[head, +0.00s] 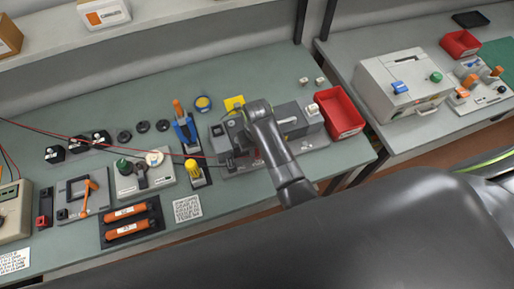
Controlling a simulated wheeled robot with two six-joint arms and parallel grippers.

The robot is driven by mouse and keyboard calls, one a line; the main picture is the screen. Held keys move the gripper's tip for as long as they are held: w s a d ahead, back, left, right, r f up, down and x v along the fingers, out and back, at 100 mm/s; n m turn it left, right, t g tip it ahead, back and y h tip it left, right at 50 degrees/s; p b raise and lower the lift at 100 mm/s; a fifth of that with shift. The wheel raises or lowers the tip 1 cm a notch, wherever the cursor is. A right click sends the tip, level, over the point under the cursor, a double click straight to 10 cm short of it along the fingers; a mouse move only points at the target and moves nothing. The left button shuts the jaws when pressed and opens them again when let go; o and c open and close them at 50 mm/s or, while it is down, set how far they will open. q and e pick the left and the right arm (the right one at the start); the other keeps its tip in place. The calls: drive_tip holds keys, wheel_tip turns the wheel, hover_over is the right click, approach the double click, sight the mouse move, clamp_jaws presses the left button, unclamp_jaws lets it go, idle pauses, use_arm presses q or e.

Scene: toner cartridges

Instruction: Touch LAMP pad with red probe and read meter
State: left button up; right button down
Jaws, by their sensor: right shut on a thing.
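My right gripper (240,148) is over the left part of the dark grey unit (291,120) on the green bench. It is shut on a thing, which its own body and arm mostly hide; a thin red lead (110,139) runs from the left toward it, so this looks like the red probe. I cannot tell whether a tip touches a pad, and no LAMP label can be read. A beige box (12,212), probably the meter, is cut off at the left edge; its reading does not show. My left gripper is not in view.
A red bin (340,112) stands right of the unit. Blue and yellow tools (185,130) stand left of it. Two orange cartridges (127,222) lie in a dark tray at the front. A second bench holds a white machine (403,83).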

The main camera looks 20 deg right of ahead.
idle(0.5)
drive_tip(key=shift+r, duration=3.5)
wheel_tip(320, 180, down, 7)
drive_tip(key=shift+f, duration=0.1)
drive_tip(key=shift+s, duration=0.15)
